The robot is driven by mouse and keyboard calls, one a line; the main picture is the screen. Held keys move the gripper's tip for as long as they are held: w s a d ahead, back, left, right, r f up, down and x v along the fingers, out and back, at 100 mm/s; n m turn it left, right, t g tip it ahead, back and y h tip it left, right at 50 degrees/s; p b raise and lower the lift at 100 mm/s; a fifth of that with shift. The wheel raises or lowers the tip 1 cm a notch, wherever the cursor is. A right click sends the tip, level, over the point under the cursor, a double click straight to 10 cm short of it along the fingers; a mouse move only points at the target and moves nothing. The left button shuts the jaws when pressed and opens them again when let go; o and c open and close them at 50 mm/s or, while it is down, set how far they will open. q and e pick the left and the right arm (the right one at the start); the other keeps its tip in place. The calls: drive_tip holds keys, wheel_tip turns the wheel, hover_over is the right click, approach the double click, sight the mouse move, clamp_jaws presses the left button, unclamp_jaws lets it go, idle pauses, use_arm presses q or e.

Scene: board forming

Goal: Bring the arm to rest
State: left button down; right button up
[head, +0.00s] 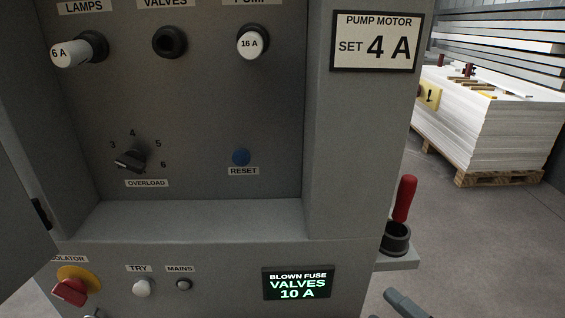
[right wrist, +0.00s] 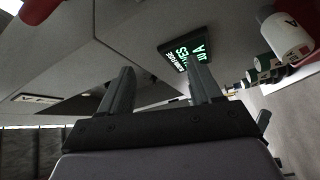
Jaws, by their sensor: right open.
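My right gripper (right wrist: 162,85) is open, with nothing between its two fingers in the right wrist view. The lit display (right wrist: 185,52) shows beyond the fingertips, apart from them. In the head view a grey piece at the bottom right edge (head: 405,303) looks like part of my right gripper. The grey control board (head: 200,222) fills the left and middle. Its display (head: 298,283) reads "BLOWN FUSE VALVES 10 A". My left gripper is out of view.
A red-handled tool (head: 404,199) stands in a black cup (head: 396,238) on a side ledge. The overload knob (head: 131,160), blue reset button (head: 241,157) and red isolator handle (head: 70,291) stick out. Several fuses (right wrist: 290,36) show at right in the wrist view.

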drive_tip(key=s+d+f+m+g+h+p, duration=0.1)
drive_tip(key=s+f+m+h, duration=0.3)
drive_tip(key=m, duration=0.6)
drive_tip(key=s+d+f+m+g+h+p, duration=0.1)
drive_tip(key=s+f+m+g+h+p, duration=0.2)
drive_tip(key=f+m, duration=0.6)
drive_tip(key=s+h+p, duration=0.1)
drive_tip(key=s+h, duration=0.1)
drive_tip(key=s, duration=0.1)
drive_tip(key=shift+m+g, duration=0.4)
drive_tip(key=shift+w+d+f, duration=0.1)
